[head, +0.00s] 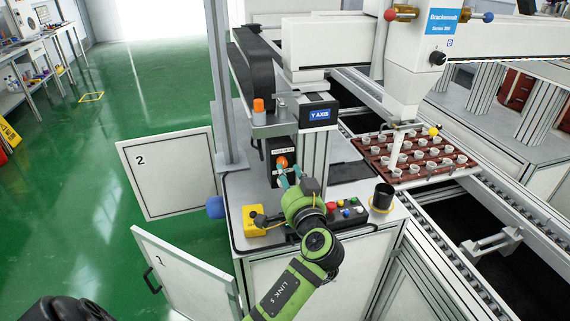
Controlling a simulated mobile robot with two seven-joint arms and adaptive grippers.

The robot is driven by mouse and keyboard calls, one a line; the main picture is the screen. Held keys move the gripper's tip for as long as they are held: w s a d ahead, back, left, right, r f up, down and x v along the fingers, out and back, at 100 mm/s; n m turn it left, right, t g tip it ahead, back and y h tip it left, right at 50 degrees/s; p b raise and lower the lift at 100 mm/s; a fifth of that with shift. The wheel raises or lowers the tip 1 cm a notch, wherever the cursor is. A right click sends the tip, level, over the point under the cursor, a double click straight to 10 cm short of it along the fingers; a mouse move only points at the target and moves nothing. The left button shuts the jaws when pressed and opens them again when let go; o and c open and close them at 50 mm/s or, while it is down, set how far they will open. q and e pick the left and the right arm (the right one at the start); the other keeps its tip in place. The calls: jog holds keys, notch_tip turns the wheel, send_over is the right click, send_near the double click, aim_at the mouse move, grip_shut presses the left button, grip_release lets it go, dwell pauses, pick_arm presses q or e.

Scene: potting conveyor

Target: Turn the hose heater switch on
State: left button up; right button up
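The hose heater switch box (274,151) is a dark panel with a white label strip, mounted on the machine's post above the cabinet top. A round orange part (282,162) shows on its front. The fingers hide part of the box's lower right. My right gripper is not in view.
A yellow box with a black knob (252,212), a panel of coloured buttons (347,212) and a black cup (383,196) are on the cabinet top near my wrist. A tray of pots (374,164) is on the conveyor at right. Cabinet doors (165,175) stand open at left.

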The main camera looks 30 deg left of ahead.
aim_at(284, 164)
pick_arm(q)
jog(key=shift+p+x, duration=0.5)
jog(key=shift+x, duration=1.4)
grip_shut()
